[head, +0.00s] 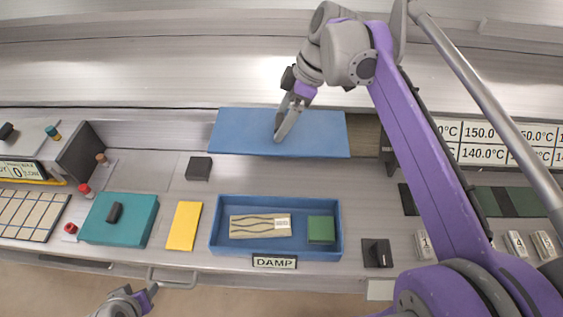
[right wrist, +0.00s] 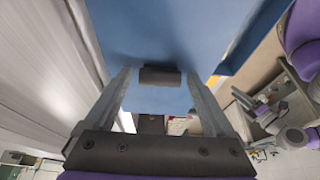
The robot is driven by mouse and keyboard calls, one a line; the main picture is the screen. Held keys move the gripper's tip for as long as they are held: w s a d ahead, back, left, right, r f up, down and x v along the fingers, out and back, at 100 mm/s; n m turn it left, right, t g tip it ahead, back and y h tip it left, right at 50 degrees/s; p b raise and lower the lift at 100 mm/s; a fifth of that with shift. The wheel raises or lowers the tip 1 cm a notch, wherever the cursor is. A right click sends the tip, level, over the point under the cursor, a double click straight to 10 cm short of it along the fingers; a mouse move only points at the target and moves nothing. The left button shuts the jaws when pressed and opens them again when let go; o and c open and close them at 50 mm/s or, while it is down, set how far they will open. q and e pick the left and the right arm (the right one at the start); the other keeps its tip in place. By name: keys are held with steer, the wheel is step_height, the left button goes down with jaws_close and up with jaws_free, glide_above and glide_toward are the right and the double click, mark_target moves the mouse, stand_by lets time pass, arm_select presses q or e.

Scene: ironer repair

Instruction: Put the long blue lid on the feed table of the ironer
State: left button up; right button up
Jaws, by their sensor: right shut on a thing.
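The long blue lid (head: 235,132) is a flat rectangular panel in front of the ironer's roller, at the back of the grey feed table (head: 260,180). My right gripper (head: 281,132) is shut on it from above, near its middle. In the right wrist view the lid (right wrist: 160,30) fills the upper middle, and its dark handle (right wrist: 160,76) sits between the fingers of my right gripper (right wrist: 160,85). I cannot tell whether the lid touches the table. My left gripper (head: 148,296) is low at the bottom left, away from the lid; its jaw opening is unclear.
A blue tray (head: 216,240) marked DAMP holds a striped cloth (head: 255,228) and a green block (head: 321,229). A yellow panel (head: 184,226), a teal lid (head: 105,225) and a dark block (head: 198,168) lie to its left. Temperature signs (head: 480,134) stand at the right.

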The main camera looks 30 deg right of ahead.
mark_target(308, 134)
arm_select(q)
steer(key=shift+s+f+b, duration=0.3)
steer(key=shift+f+b, duration=0.05)
steer(key=shift+f, duration=0.2)
steer(key=shift+s+f+b, duration=0.25)
steer(key=shift+f+b, duration=0.1)
steer(key=shift+f, duration=0.2)
arm_select(e)
step_height(308, 134, down, 18)
steer(key=shift+s+r, duration=0.1)
steer(key=shift+s, duration=0.05)
steer(key=shift+a, duration=0.1)
steer(key=o, duration=1.4)
steer(key=shift+o, duration=0.2)
steer(key=shift+r, duration=0.15)
steer(key=v, duration=1.1)
steer(key=shift+s+r+p, duration=0.1)
steer(key=shift+r+p, duration=0.25)
steer(key=shift+p, duration=0.05)
arm_select(q)
steer(key=shift+w+r, duration=0.25)
steer(key=shift+r, duration=0.35)
steer(key=shift+s, duration=0.1)
arm_select(e)
steer(key=shift+s+f, duration=0.1)
